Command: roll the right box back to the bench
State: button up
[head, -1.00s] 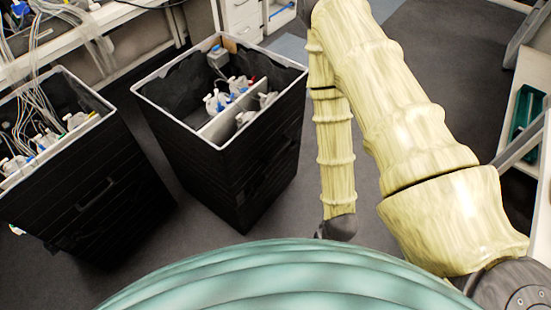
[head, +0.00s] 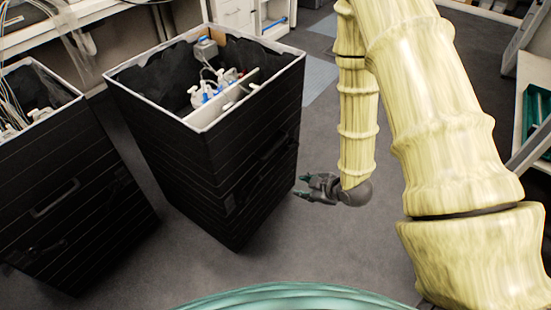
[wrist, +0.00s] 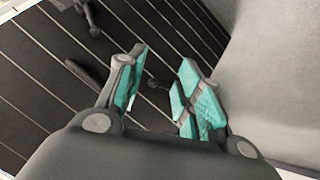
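The right box (head: 215,165) is a tall black bin with a white rim, standing on the floor left of my arm in the head view. Inside are white bottles with blue parts and a pale divider. My gripper (head: 301,187) is low beside the box's right side, its fingers pointing at it. In the wrist view the teal-padded fingers (wrist: 160,95) are apart with nothing seen between them. The box's ribbed black side (wrist: 60,80) lies just beyond, with a dark handle (wrist: 88,72) to the left. I cannot tell whether the fingertips touch it.
The left box (head: 65,195), also black, stands close by at the left with tubes running into it. The bench (head: 90,28) is behind at the upper left. A shelf with a green tray (head: 536,110) is at the right. Grey floor is clear around my gripper.

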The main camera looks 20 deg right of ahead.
aim_at(275, 147)
jog(key=w+d+r+n+t+y+b, duration=0.1)
jog(key=w+r+n+t+y+b, duration=0.15)
jog(key=w+n+b, duration=0.55)
jog(key=w+d+r+n+t+y+b, duration=0.15)
jog(key=n+y+b, duration=0.35)
jog(key=b, duration=0.7)
jog(key=shift+n+h, duration=0.4)
jog(key=shift+h, duration=0.05)
jog(key=b+x, duration=0.3)
jog(key=x, duration=0.8)
jog(key=shift+a, duration=0.4)
grip_shut()
